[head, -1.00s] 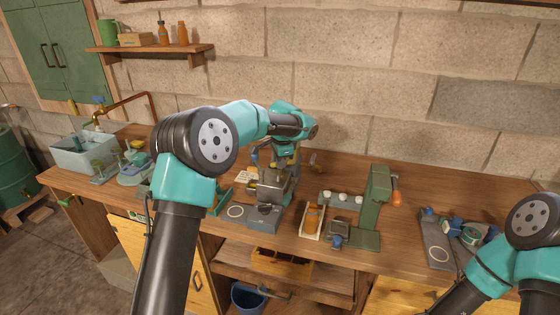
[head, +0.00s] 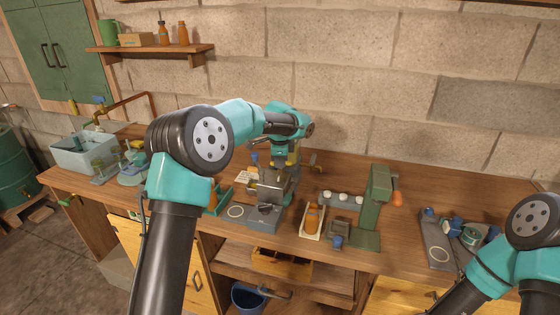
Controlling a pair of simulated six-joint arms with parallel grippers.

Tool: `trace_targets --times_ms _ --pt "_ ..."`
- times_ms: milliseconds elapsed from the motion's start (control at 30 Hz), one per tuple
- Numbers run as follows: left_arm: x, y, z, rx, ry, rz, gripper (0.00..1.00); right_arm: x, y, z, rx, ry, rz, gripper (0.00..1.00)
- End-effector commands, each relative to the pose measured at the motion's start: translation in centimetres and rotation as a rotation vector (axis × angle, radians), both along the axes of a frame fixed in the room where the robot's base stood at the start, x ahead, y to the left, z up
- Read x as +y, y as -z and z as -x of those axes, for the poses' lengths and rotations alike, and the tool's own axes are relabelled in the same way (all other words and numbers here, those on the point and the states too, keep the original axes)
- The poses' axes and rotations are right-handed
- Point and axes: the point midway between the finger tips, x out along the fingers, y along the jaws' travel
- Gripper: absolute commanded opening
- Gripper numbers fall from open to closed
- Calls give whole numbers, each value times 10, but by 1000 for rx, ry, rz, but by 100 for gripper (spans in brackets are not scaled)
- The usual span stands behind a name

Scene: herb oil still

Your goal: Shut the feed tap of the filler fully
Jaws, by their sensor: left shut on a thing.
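The filler (head: 268,196) is a grey metal machine on the bench, left of centre, with a grey base plate in front. My left arm reaches over from the left, and my left gripper (head: 284,165) points down at the top of the filler. It is shut on the feed tap there. The tap is mostly hidden by the fingers and too small to read its angle. My right arm shows only at the lower right, with its gripper outside the picture.
An amber bottle (head: 312,218) stands in a pale tray right of the filler. A grey board (head: 436,240) with blue-handled parts lies near my right arm. A basin (head: 82,152) is at the left.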

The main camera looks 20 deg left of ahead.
Motion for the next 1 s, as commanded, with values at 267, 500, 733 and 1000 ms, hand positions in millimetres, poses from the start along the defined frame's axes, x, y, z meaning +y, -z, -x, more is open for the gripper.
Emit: trace_targets --times_ms 267,500,733,1000 --pt "1 0 -1 -1 196 0 0 0 0 0 0 0 0 0" --pt "1 0 -1 -1 293 1 0 0 0 0 0 0 0 0" --pt "1 0 -2 -1 316 0 0 0 0 0 0 0 0 0" --pt "1 0 -2 -1 316 -1 22 0 0 0 0 0 0 0"
